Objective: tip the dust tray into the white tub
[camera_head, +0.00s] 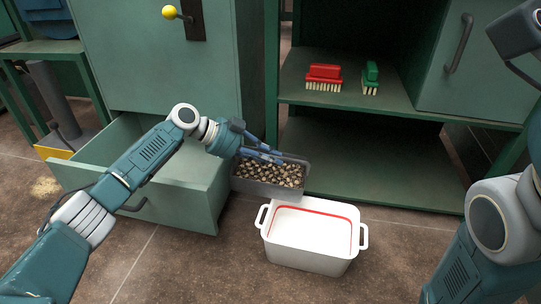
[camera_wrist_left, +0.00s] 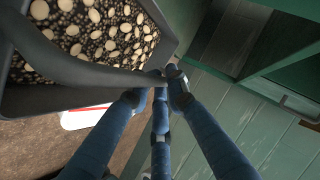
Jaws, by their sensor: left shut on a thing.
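The dust tray (camera_head: 269,179) is a dark grey box full of pale round pieces and dark grains. It is beside and above the far edge of the white tub (camera_head: 312,257). My left gripper (camera_head: 277,156) is shut on the tray's rim; the left wrist view shows its blue fingers (camera_wrist_left: 163,84) at the rim of the tray (camera_wrist_left: 90,72). The tray looks roughly level in the head view. The white tub stands on the floor, with two side handles and a red line inside; its inside looks empty.
A green drawer (camera_head: 180,197) stands open left of the tray. A green shelf unit (camera_head: 385,160) stands behind, holding a red brush (camera_head: 323,77) and a green brush (camera_head: 370,77). A pale spill (camera_head: 45,187) lies on the floor at left. Floor in front of the tub is clear.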

